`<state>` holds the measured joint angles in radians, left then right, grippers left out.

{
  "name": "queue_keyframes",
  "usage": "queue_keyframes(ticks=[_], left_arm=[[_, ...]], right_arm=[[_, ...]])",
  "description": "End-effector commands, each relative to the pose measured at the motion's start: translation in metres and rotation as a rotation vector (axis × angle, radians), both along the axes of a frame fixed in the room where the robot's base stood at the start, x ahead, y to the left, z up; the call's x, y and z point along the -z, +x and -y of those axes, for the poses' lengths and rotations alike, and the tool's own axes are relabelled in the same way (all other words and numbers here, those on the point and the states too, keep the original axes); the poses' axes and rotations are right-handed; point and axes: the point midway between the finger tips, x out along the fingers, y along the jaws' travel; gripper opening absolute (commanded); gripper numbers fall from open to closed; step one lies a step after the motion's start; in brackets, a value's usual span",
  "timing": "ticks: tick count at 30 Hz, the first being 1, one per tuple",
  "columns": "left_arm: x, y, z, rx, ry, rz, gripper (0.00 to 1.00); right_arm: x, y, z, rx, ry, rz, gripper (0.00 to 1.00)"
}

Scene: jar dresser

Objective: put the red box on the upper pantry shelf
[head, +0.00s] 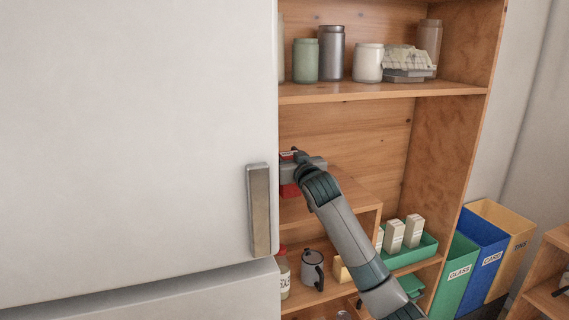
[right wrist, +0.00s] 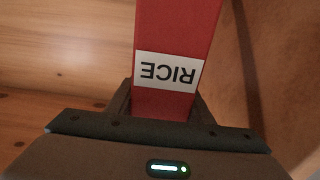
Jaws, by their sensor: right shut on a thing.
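The red box (right wrist: 175,25) fills the middle of the right wrist view, with a white label reading RICE upside down. My right gripper (right wrist: 163,108) is shut on it, one finger on each side. In the head view the right gripper (head: 298,172) is inside the pantry, beside the fridge edge, and covers the middle of the red box (head: 289,191). The box is partly hidden there by the gripper and fridge. It is over a raised wooden shelf (head: 345,188); I cannot tell whether it touches. The upper pantry shelf (head: 385,91) is above the gripper. My left gripper is not in view.
The upper shelf holds a green jar (head: 305,60), a grey canister (head: 331,53), a white jar (head: 368,62) and other items. The fridge (head: 130,130) with its handle (head: 259,210) blocks the left. Below are a mug (head: 312,269) and a green tray (head: 412,253) with cartons.

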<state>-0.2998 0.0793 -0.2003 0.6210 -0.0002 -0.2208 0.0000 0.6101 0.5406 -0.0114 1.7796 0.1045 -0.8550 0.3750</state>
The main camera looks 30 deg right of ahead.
Motion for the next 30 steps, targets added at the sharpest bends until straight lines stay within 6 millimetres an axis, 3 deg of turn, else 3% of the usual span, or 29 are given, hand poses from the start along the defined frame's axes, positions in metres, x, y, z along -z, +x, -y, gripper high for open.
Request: queue_keyframes(ticks=[13, 24, 30], left_arm=[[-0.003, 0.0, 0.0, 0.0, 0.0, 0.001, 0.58], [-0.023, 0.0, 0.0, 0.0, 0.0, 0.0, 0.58], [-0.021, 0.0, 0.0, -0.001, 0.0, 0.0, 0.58]], right_arm=[[0.002, 0.001, -0.002, 0.001, -0.002, 0.003, 0.12], [0.038, 0.001, -0.002, 0.001, -0.001, 0.001, 0.12], [0.041, 0.001, -0.002, 0.001, -0.002, 0.003, 0.12]])
